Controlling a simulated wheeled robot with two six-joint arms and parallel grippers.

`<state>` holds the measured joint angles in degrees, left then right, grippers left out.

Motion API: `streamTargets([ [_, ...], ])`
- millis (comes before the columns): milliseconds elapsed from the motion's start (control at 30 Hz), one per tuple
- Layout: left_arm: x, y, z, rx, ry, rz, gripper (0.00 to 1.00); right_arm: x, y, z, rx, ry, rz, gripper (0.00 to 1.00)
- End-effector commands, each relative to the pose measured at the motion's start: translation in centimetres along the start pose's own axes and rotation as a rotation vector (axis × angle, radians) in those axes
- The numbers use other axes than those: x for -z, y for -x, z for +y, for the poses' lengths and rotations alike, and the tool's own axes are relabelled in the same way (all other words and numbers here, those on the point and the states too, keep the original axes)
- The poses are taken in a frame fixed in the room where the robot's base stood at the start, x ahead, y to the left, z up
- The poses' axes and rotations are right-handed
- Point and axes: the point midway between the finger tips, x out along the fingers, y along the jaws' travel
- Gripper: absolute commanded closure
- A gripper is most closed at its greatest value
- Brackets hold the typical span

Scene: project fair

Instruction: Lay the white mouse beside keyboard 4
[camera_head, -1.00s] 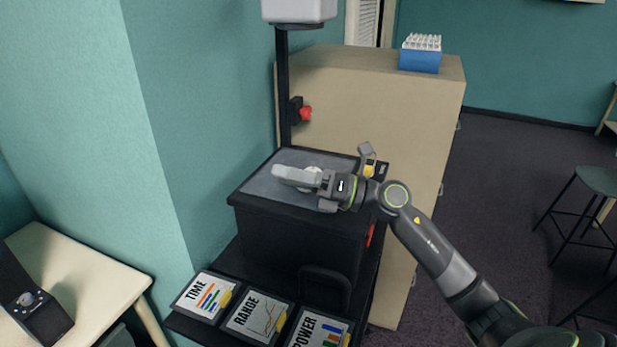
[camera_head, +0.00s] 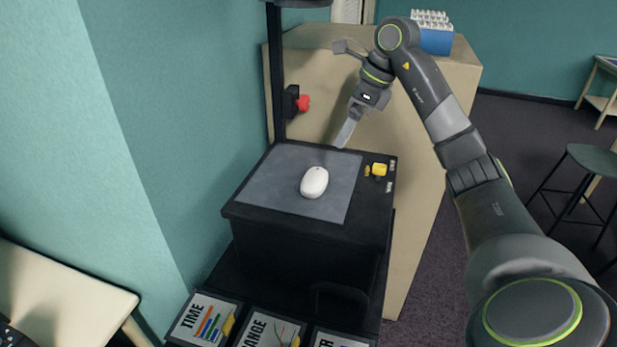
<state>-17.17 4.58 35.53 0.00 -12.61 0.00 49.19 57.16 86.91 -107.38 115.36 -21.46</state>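The white mouse (camera_head: 314,182) lies on a grey pad (camera_head: 275,178) on top of a black box-like stand (camera_head: 300,238). My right gripper (camera_head: 346,134) is raised above the back edge of the stand, behind and apart from the mouse, pointing down. It is seen side-on with its fingers overlapping, so its opening is unclear. Nothing shows in it. My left gripper is not in view.
A yellow knob (camera_head: 379,169) sits right of the pad. A black post with a red knob (camera_head: 303,103) rises behind the stand. A beige cabinet (camera_head: 425,185) with a blue rack (camera_head: 436,40) stands behind. Sign cards (camera_head: 208,318) lie in front. A pale table (camera_head: 70,295) is at left.

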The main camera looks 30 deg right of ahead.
Motion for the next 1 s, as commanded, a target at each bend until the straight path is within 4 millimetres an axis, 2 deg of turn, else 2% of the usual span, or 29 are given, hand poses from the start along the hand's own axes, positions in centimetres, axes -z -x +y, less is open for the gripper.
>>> streamTargets([
  [33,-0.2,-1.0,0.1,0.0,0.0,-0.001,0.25,0.2,-1.3,0.1,-0.003,0.001,0.0,0.0],
  [200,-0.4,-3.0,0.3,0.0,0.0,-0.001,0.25,0.1,-4.3,0.1,-0.004,0.002,-0.002,0.0],
  [533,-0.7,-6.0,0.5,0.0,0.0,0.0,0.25,0.0,-9.8,0.2,-0.006,0.001,-0.002,0.0],
  [600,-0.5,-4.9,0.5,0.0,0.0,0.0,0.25,-0.2,-10.3,0.1,-0.006,0.001,-0.002,0.0],
  [833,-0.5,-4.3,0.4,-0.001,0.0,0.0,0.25,-0.3,-11.8,0.1,-0.005,0.001,-0.003,0.0],
  [1000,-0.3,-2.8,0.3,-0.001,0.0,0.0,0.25,-0.7,-13.8,0.1,-0.007,0.0,-0.002,0.0],
])
